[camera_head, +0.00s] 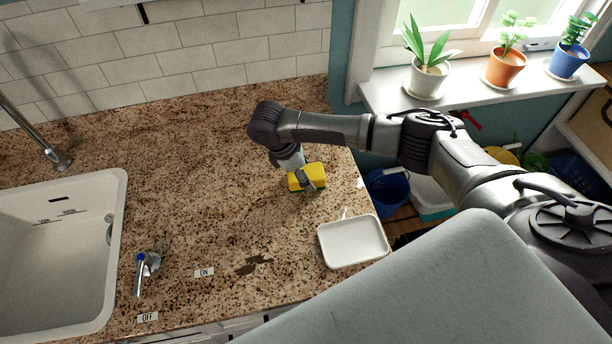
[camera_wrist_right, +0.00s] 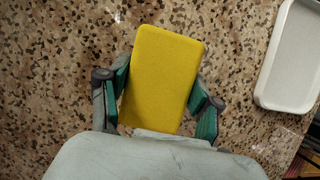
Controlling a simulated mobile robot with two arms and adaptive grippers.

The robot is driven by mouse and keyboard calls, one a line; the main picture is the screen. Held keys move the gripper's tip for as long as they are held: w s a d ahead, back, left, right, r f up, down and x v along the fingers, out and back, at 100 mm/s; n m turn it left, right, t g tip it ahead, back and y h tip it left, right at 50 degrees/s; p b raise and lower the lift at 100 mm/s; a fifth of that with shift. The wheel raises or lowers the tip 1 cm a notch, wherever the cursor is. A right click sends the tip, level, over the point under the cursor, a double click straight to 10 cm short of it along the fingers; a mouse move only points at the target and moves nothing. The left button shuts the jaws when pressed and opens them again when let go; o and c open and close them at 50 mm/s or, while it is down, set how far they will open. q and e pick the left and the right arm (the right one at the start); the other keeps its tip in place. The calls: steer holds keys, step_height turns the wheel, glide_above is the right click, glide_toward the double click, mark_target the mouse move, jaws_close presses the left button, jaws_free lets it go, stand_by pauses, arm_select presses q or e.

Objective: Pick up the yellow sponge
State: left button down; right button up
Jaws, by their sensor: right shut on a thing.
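The yellow sponge (camera_head: 309,175) is at the right part of the granite counter (camera_head: 190,190) in the head view. It also fills the middle of the right wrist view (camera_wrist_right: 163,80) as an upright yellow rectangle. My right gripper (camera_head: 305,183) is shut on the sponge, with a finger on each side of it; the green-padded fingers show in the wrist view (camera_wrist_right: 161,98). I cannot tell whether the sponge touches the counter or is held just above it. My left gripper is not in view.
A white tray (camera_head: 354,257) lies near the counter's right edge, beside the sponge. A white sink (camera_head: 113,280) with a faucet is at the left. A dark stain (camera_head: 254,264) marks the front. Potted plants stand on the windowsill (camera_head: 460,92). The counter's middle is clear.

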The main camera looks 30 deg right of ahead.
mark_target(312, 171)
steer(key=shift+r+b, duration=0.15)
steer(key=shift+b, duration=0.25)
step_height(312, 171, up, 4)
steer(key=shift+w+r+b, duration=0.1)
steer(key=shift+b, duration=0.6)
steer(key=s+d+r, duration=0.1)
steer(key=s+r, duration=0.6)
steer(key=s, duration=0.4)
steer(key=shift+s+d+p, duration=0.35)
steer(key=shift+p, duration=0.05)
